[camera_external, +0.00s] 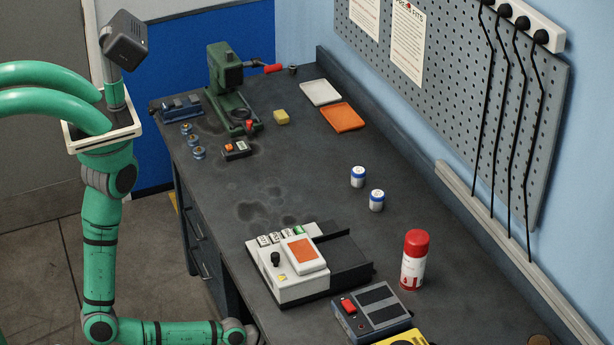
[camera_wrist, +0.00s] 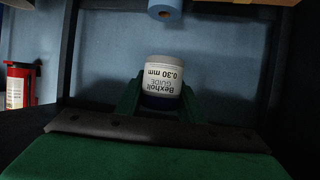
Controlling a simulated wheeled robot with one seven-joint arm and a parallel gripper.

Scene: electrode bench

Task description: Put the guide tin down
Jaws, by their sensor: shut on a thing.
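The guide tin (camera_wrist: 162,80) shows in the wrist view, a small white tin with a dark blue band. Its label reads "Bexholt GUIDE 0.30 mm" and appears upside down in this view. My gripper (camera_wrist: 160,104) is shut on it, with a green finger on each side. I cannot tell what lies directly beneath the tin. In the external view my arm runs out of the bottom of the picture, and neither the gripper nor the held tin shows there. Two similar white and blue tins, one (camera_external: 358,177) behind the other (camera_external: 377,200), stand upright on the dark bench (camera_external: 300,185).
A red and white spray can (camera_external: 415,260), a white boxy device (camera_external: 290,270) and a grey pedal-like unit (camera_external: 372,311) stand at the bench's near end. A green press (camera_external: 226,85) and an orange tray (camera_external: 343,117) are farther back. A blue roll (camera_wrist: 165,9) shows in the wrist view.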

